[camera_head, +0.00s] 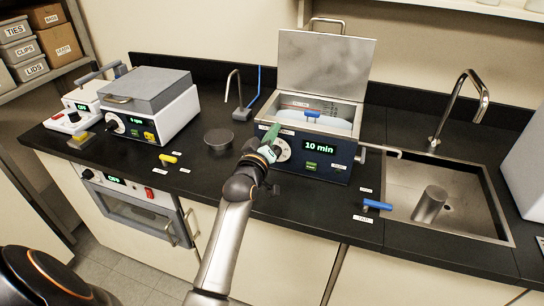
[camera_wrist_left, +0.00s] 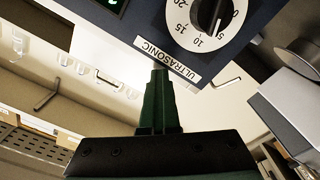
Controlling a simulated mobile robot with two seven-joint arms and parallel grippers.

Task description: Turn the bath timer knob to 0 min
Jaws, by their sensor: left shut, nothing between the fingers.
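The ultrasonic bath (camera_head: 340,171) stands on the black counter, its front display (camera_head: 318,148) reading "10 min". Its white timer dial (camera_head: 283,151) is on the left of the front panel. In the left wrist view the black timer knob (camera_wrist_left: 212,14) sits in the numbered dial, partly cut off by the top edge. My left gripper (camera_head: 273,133) has its green fingers shut and empty, in front of the panel by the dial. In the wrist view the gripper (camera_wrist_left: 160,75) points near the "ULTRASONIC" label, below and left of the knob, apart from it. My right gripper is out of view.
The bath's lid (camera_head: 325,63) stands raised, with a blue-handled item (camera_head: 312,115) inside. A steel sink (camera_head: 450,200) lies right, with a blue-handled valve (camera_head: 377,205) before it.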

